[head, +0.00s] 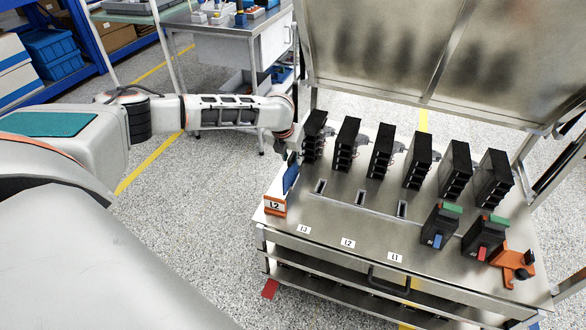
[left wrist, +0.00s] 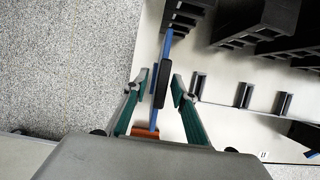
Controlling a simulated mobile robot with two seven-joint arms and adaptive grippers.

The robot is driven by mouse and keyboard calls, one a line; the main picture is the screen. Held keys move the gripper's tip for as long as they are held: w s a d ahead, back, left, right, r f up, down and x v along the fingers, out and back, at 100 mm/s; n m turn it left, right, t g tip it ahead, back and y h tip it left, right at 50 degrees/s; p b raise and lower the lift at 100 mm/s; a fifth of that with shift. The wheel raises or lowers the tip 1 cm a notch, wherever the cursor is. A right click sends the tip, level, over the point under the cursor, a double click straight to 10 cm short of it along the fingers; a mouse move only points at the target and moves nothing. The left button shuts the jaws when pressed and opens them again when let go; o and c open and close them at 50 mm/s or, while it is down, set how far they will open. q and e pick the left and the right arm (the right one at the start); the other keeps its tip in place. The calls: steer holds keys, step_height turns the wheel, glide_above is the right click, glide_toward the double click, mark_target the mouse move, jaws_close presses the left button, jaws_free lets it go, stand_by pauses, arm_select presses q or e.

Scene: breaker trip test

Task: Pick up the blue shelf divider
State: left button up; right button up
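The blue shelf divider (head: 291,178) stands on edge at the left end of the metal cart top, just behind the orange L2 sign (head: 274,206). In the left wrist view the divider (left wrist: 154,116) is a thin blue strip with a dark block on its right side. My left gripper (head: 290,149) is above it, pointing down. In the left wrist view my left gripper (left wrist: 160,84) is open, with one green-padded finger on each side of the divider. Gaps show between the fingers and the divider. My right gripper is not in view.
A row of black breakers (head: 381,152) stands behind the slots (head: 360,197) in the cart top. Two darker units (head: 440,226) and an orange bracket (head: 513,265) are at the right. A raised metal lid (head: 380,50) rises behind. The floor left of the cart is clear.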

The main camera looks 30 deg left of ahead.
mark_target(293, 168)
arm_select(q)
steer(key=b+x, duration=0.1)
steer(key=x, duration=0.3)
steer(key=shift+w, duration=0.1)
steer(key=shift+w+a+f, duration=0.1)
steer(key=shift+w+f, duration=0.05)
steer(key=shift+f, duration=0.25)
steer(key=shift+w+b, duration=0.15)
steer(key=shift+b, duration=0.15)
jaws_close()
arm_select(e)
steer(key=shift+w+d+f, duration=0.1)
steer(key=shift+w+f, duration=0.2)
